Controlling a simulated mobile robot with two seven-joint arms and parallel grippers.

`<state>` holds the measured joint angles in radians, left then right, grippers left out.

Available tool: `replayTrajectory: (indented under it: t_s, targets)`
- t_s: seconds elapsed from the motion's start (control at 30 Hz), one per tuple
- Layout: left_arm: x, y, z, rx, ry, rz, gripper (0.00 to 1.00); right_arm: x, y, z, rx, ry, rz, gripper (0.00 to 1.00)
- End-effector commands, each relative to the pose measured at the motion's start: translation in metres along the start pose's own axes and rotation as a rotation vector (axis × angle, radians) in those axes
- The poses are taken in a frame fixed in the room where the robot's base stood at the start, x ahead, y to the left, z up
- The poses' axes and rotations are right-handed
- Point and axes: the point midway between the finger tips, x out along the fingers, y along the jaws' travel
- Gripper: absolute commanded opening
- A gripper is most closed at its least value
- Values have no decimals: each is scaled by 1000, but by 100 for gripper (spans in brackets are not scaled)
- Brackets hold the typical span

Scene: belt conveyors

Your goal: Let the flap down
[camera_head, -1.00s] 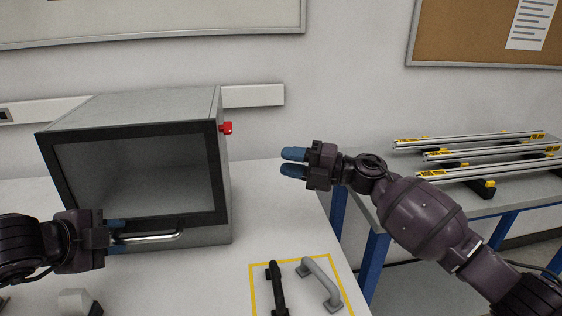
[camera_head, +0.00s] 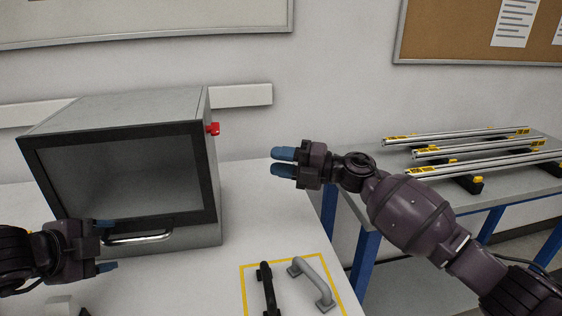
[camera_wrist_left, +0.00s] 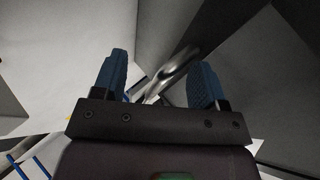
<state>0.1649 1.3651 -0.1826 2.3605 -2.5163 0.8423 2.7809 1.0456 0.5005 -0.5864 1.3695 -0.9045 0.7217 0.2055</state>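The grey box (camera_head: 120,108) stands on the white table, with a dark-framed flap (camera_head: 209,180) upright across its front. A shiny bar handle (camera_head: 140,239) runs along the flap's lower edge. My left gripper (camera_head: 106,245) is at the handle's left end, its blue fingers spread apart. In the left wrist view the handle (camera_wrist_left: 175,75) shows beyond and between the open fingers (camera_wrist_left: 158,82), not clamped; whether a finger touches it I cannot tell. My right gripper (camera_head: 284,162) is open and empty, above the table's right side, away from the box.
A red knob (camera_head: 213,129) sticks out of the box's right side. A black handle (camera_head: 267,290) and a grey handle (camera_head: 313,283) lie in a yellow outline on the table. A second table (camera_head: 400,190) at right holds several metal rails.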

Motion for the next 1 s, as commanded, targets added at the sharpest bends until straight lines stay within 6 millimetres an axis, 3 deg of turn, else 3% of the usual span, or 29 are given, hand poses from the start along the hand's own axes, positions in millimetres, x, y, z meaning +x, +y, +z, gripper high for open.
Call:
replayTrajectory:
  t_s: [0.13,0.27,0.7,1.0]
  targets:
    - [1,3,3,-5,-6,8,65,0,0,0,0,0,0,32]
    - [-9,1,2,-4,-6,4,65,0,13,0,-13,1,2,32]
    - [-69,-2,-1,-1,1,-6,65,3,79,-4,-76,3,12,32]
    - [-103,0,-2,-1,2,-6,65,3,108,-7,-103,4,16,32]
